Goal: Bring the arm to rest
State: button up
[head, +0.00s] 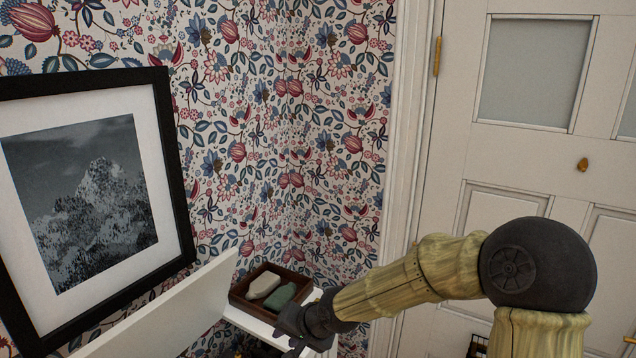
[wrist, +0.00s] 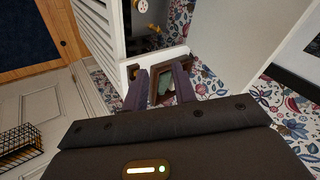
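My arm reaches in from the right in the head view. My gripper (head: 292,340) is low in the middle, in front of a white shelf. In the wrist view my gripper (wrist: 158,78) has its two dark fingers spread apart, with nothing visibly held between them. Beyond the fingers a brown wooden tray (head: 239,300) shows through the gap. The tray holds a pale beige object (head: 264,285) and a green object (head: 280,297); the green object (wrist: 165,87) also shows between the fingers in the wrist view. The gripper appears apart from both.
A white panel (head: 165,310) rises left of the tray. A framed mountain picture (head: 85,190) is on the flowered wall. A panelled white door (head: 530,150) stands at right. A black wire basket (wrist: 22,145) shows at the left of the wrist view.

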jog(key=s+d+f+n+g+h, duration=0.1)
jog(key=s+d+h, duration=0.2)
jog(key=s+d, duration=0.5)
jog(key=s+d+f+n+g+h, duration=0.1)
jog(key=s+d+h, duration=0.2)
jog(key=s+d, duration=0.5)
jog(key=d, duration=0.7)
jog(key=shift+f+b, duration=0.25)
jog(key=shift+b, duration=0.05)
jog(key=shift+s+a, duration=0.1)
jog(key=shift+a, duration=0.05)
jog(key=shift+a, duration=0.1)
